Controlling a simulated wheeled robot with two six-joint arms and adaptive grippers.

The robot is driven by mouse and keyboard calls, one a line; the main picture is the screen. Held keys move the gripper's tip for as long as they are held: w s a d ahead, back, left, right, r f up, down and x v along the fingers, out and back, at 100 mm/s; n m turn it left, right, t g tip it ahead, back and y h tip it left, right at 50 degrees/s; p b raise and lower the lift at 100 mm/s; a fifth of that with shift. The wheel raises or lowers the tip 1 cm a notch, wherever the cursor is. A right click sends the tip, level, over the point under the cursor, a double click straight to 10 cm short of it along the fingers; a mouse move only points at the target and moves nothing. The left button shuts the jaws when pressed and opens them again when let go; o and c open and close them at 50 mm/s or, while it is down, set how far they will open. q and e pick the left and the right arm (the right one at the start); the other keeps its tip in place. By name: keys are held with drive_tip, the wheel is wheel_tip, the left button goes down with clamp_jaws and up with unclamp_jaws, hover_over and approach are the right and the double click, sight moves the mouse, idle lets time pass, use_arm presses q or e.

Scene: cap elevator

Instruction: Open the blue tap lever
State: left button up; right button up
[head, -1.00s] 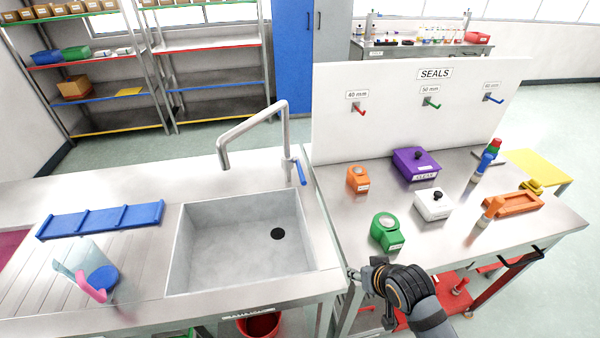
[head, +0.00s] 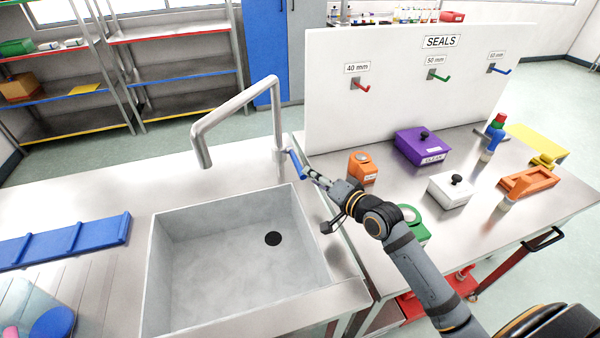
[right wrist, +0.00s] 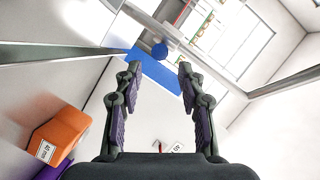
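The blue tap lever (head: 295,163) hangs at the side of the grey tap (head: 235,110) behind the sink, sloping down to the right. My right gripper (head: 312,178) reaches in from the lower right, with its fingertips close to the lever's lower end. In the right wrist view the two fingers (right wrist: 159,82) are apart with nothing between them. A round blue end, apparently of the lever (right wrist: 160,50), shows just beyond the fingertips, roughly centred. I cannot tell whether they touch. My left gripper is out of view.
The sink basin (head: 230,265) lies left of my right arm. An orange box (head: 362,168), a green box (head: 412,228), a purple box (head: 422,146) and a white box (head: 450,190) stand on the right bench. A white SEALS panel (head: 400,100) rises behind.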

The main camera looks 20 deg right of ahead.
sight(300, 167)
drive_tip(key=x, duration=0.6)
drive_tip(key=shift+f, duration=0.1)
drive_tip(key=shift+w+a, duration=0.2)
drive_tip(key=shift+w, duration=0.25)
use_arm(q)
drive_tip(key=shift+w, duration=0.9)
use_arm(e)
drive_tip(key=shift+w+f, duration=0.15)
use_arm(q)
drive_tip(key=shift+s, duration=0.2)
use_arm(e)
clamp_jaws()
